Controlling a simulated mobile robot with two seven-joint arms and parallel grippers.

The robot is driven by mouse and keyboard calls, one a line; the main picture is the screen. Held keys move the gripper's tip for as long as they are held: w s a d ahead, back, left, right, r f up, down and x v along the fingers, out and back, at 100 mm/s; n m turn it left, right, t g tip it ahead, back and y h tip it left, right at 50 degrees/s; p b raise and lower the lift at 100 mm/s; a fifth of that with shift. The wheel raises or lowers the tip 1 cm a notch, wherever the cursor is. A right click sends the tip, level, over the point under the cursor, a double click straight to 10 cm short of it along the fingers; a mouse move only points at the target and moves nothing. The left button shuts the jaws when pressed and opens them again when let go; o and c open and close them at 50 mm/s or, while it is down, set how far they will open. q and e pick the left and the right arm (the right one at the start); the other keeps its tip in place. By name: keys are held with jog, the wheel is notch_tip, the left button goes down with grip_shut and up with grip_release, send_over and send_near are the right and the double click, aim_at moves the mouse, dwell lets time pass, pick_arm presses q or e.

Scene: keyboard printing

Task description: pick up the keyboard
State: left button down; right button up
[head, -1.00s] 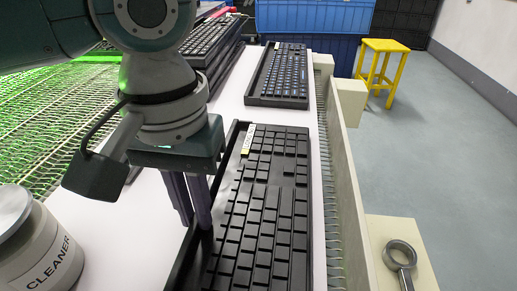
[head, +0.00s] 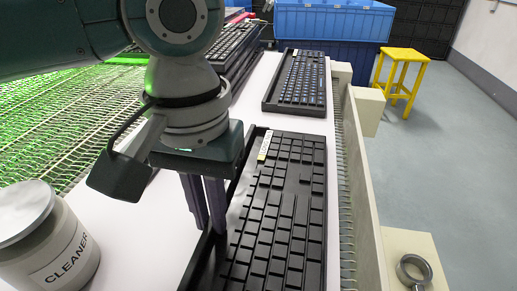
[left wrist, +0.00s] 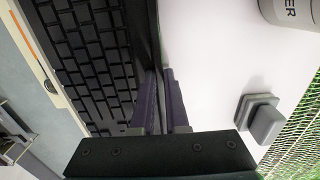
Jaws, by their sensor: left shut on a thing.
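The black keyboard (head: 283,215) lies on the white surface in the head view, with a white and yellow label at its far left corner. A raised black rim runs along its left side. My left gripper (head: 211,226) points down at this left edge. In the left wrist view, the fingers of my left gripper (left wrist: 160,72) close on the long black edge of the keyboard (left wrist: 95,50), one on each side. The exact contact at the tips is partly hidden. My right gripper is in neither view.
A white cleaner tub (head: 45,240) stands at the lower left. Another black keyboard (head: 297,80) lies farther back, and stacked keyboards (head: 232,50) stand behind my arm. A pale side rail (head: 362,190) borders the right. Blue crates (head: 330,22) and a yellow stool (head: 402,72) are beyond.

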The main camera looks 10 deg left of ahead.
pick_arm(q)
notch_tip(320, 180, up, 20)
jog(key=p, duration=0.5)
jog(key=c, duration=1.5)
grip_release()
jog(key=shift+c, duration=0.2)
grip_shut()
